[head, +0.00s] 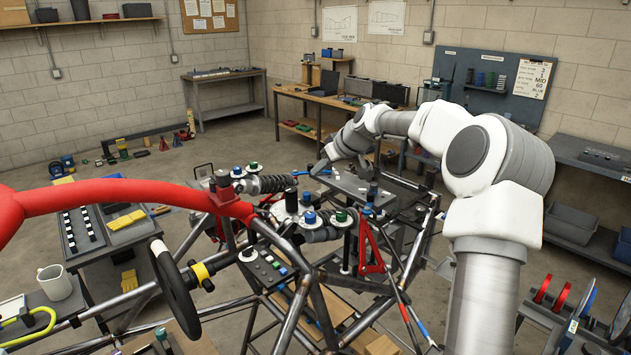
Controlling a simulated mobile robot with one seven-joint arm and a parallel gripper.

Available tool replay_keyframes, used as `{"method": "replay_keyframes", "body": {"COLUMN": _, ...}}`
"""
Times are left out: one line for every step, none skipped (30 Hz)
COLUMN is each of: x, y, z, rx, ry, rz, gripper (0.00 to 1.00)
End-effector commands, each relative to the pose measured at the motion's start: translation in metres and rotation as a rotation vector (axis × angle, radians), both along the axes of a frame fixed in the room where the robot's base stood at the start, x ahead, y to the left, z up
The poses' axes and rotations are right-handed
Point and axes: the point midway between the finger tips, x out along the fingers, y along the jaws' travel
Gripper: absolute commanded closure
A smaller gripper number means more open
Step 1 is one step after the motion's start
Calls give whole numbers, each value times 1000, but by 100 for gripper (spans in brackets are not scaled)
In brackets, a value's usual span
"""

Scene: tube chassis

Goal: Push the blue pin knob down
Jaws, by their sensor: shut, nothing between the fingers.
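A blue knob (310,217) stands on a mount at the middle of the tube chassis (262,232), beside a green-topped knob (341,214). A second blue-topped knob (237,171) stands farther back to the left, next to another green-topped one (253,165). The pictures do not show which blue knob is the pin knob. My gripper (318,172) is small in view, behind and above the front blue knob, and apart from it. It is shut and empty.
A red padded tube (120,192) crosses the left side above the chassis. A dark steering wheel (175,288) and a button box (267,267) stand in front. A grey work surface (357,188) with small parts lies behind. A tool cart (100,230) is at left.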

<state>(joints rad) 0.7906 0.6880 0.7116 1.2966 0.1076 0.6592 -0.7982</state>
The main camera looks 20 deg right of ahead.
Motion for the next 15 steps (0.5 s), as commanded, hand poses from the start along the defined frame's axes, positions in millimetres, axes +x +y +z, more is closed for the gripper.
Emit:
{"method": "replay_keyframes", "body": {"x": -8, "y": -3, "z": 7, "rx": -3, "ry": -3, "rz": -1, "gripper": 100}}
{"method": "replay_keyframes", "body": {"x": -12, "y": -5, "z": 11, "rx": -3, "ry": -3, "rz": -1, "gripper": 100}}
{"method": "replay_keyframes", "body": {"x": -17, "y": -7, "z": 17, "rx": -3, "ry": -3, "rz": -2, "gripper": 100}}
{"method": "replay_keyframes", "body": {"x": -21, "y": -8, "z": 21, "rx": -2, "ry": -2, "rz": -1, "gripper": 100}}
{"method": "replay_keyframes", "body": {"x": -24, "y": -10, "z": 24, "rx": -2, "ry": -3, "rz": -1, "gripper": 100}}
{"method": "replay_keyframes", "body": {"x": -27, "y": -11, "z": 29, "rx": -2, "ry": -3, "rz": -1, "gripper": 100}}
{"method": "replay_keyframes", "body": {"x": -30, "y": -12, "z": 31, "rx": -2, "ry": -2, "rz": 0, "gripper": 100}}
{"method": "replay_keyframes", "body": {"x": -32, "y": -13, "z": 34, "rx": -1, "ry": -3, "rz": 1, "gripper": 100}}
{"method": "replay_keyframes", "body": {"x": -34, "y": -14, "z": 37, "rx": -1, "ry": -3, "rz": 1, "gripper": 100}}
{"method": "replay_keyframes", "body": {"x": -36, "y": -14, "z": 39, "rx": -1, "ry": -3, "rz": 1, "gripper": 100}}
{"method": "replay_keyframes", "body": {"x": -37, "y": -14, "z": 40, "rx": 0, "ry": -2, "rz": 1, "gripper": 100}}
{"method": "replay_keyframes", "body": {"x": -38, "y": -15, "z": 41, "rx": 0, "ry": -1, "rz": 2, "gripper": 100}}
{"method": "replay_keyframes", "body": {"x": -39, "y": -15, "z": 42, "rx": 0, "ry": -1, "rz": 2, "gripper": 100}}
{"method": "replay_keyframes", "body": {"x": -39, "y": -15, "z": 42, "rx": 0, "ry": -1, "rz": 3, "gripper": 100}}
{"method": "replay_keyframes", "body": {"x": -39, "y": -15, "z": 43, "rx": 0, "ry": -1, "rz": 3, "gripper": 100}}
